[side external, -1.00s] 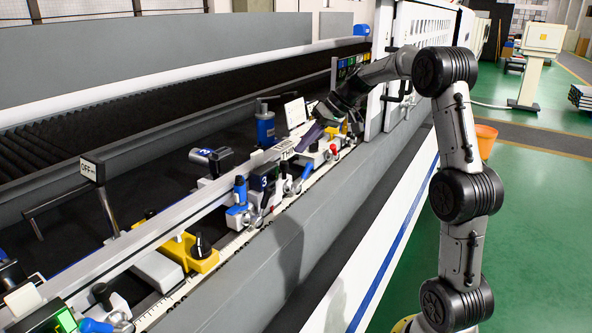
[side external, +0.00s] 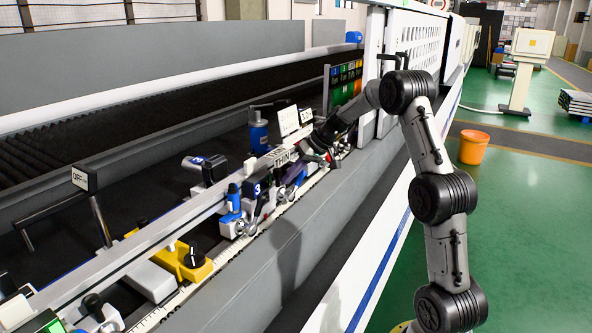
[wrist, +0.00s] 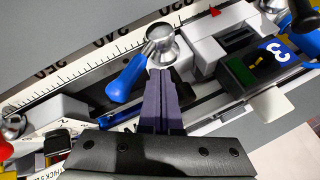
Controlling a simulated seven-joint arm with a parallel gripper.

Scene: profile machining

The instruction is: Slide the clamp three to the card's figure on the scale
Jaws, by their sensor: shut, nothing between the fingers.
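Clamp three, a dark block with a blue "3" label, stands on the rail in the side view (side external: 257,188); in the wrist view it is at the upper right (wrist: 262,68). A blue lever (wrist: 127,78) with a silver round pivot (wrist: 162,45) is left of the label there. My gripper (wrist: 161,75) is shut and empty, its dark fingertips just below the pivot; I cannot tell whether they touch. In the side view my gripper is low over the rail, its tips partly hidden.
Other clamps with levers stand along the rail, including a yellow one (side external: 187,262) in front and a blue-labelled one (side external: 208,168) behind. An "OFF" sign (side external: 84,179) stands at left.

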